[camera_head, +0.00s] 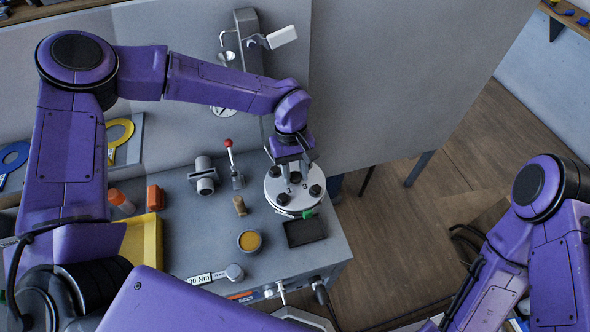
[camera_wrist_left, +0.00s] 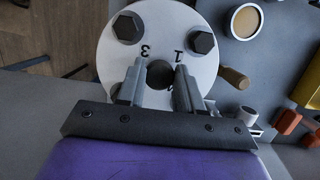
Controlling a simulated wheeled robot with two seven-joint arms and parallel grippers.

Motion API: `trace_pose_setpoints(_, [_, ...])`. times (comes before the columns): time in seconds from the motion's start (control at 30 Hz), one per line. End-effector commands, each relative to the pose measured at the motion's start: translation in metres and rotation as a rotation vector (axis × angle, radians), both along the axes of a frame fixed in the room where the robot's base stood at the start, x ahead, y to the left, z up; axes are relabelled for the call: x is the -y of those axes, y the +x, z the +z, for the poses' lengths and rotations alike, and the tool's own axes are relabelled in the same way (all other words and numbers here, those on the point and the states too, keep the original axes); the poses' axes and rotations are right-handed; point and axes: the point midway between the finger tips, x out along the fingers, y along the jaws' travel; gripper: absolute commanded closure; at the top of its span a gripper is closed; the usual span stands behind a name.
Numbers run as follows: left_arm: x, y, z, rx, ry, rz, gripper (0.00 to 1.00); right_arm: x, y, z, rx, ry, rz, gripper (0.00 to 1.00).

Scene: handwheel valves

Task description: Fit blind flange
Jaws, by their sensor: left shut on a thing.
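A round white plate (camera_head: 273,186), which looks like the flange, sits at the bench's right end. It carries dark hex bolts around its rim and printed digits. In the left wrist view the plate (camera_wrist_left: 165,18) fills the top middle, with bolts at upper left (camera_wrist_left: 127,27) and right (camera_wrist_left: 202,41). My left gripper (camera_head: 293,178) points down over its middle. Its fingers (camera_wrist_left: 158,82) are shut on a dark round knob (camera_wrist_left: 160,72) at the plate's centre. The fingers hide part of the plate, and what lies under it cannot be seen. My right gripper is out of view.
On the bench are a black tray (camera_head: 305,231), a cup with orange contents (camera_head: 249,241), a wooden peg (camera_head: 240,206), a red-knobbed lever (camera_head: 230,160), a grey cylindrical fitting (camera_head: 204,176) and a yellow bin (camera_head: 152,240). A grey panel (camera_head: 400,80) stands behind.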

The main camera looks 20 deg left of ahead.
Motion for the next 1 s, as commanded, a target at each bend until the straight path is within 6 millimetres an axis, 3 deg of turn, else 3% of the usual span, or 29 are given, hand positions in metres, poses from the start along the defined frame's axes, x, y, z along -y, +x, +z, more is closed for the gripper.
trace_pose_setpoints(1.0, [0.0003, -0.0001, -0.0048, 0.000, 0.000, 0.000, 1.00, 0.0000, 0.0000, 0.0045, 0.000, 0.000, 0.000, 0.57])
